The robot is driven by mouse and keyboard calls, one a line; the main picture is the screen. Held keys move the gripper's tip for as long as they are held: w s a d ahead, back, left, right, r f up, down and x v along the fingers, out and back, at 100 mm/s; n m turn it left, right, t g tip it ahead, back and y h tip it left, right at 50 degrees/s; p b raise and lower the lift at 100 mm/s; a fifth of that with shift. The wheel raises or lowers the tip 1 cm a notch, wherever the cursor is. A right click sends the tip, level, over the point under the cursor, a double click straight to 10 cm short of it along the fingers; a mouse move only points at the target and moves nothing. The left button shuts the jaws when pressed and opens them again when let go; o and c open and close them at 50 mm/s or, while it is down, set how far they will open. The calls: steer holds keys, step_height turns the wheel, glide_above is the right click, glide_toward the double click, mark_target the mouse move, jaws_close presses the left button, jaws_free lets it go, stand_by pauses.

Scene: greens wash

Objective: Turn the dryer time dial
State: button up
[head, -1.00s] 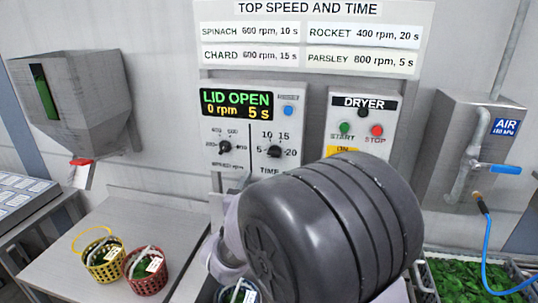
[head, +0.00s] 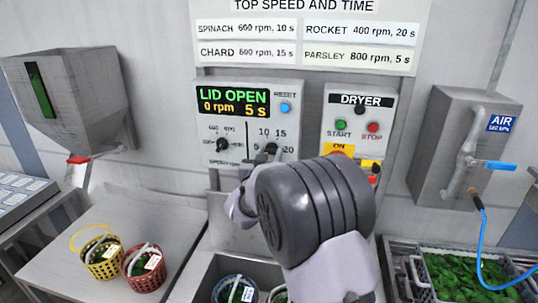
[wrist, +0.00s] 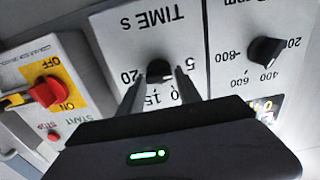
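The dryer control panel (head: 232,172) has a display (head: 233,103) reading LID OPEN, 0 rpm, 5 s. The black time dial (head: 271,149) is on its right half, partly hidden by my arm in the head view. In the wrist view, upside down, the time dial (wrist: 159,70) sits between the two fingertips of my gripper (wrist: 160,78), one on each side. The fingers look parted, with a narrow gap to the knob; contact is not clear. The speed dial (head: 222,145) is to its left and also shows in the wrist view (wrist: 267,50).
A second panel (head: 384,112) with start, stop and a red switch (wrist: 47,92) on yellow stands beside the dial. A sign lists speeds and times. Baskets of greens (head: 145,268) stand on the bench at lower left. A grey air box (head: 425,150) is at right.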

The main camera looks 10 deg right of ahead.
jaws_close()
steer(key=shift+f+m+b, duration=0.15)
steer(key=shift+m+b, duration=0.15)
steer(key=shift+b, duration=0.35)
steer(key=shift+f+m+b, duration=0.15)
steer(key=shift+m+b, duration=0.45)
steer(key=shift+b, duration=0.55)
steer(key=m+b, duration=0.2)
steer(key=b, duration=0.2)
steer(key=shift+d+f, duration=0.1)
steer(key=m+b, duration=0.4)
steer(key=b, duration=0.1)
steer(key=m+b, duration=0.1)
steer(key=m, duration=0.1)
steer(key=m+b, duration=0.1)
steer(key=b, duration=0.1)
steer(key=shift+s+d+r+m, duration=0.1)
steer(key=shift+r+m, duration=0.1)
steer(key=shift+m, duration=0.2)
steer(key=shift+r+m+b, duration=0.1)
steer(key=shift+m+b, duration=0.2)
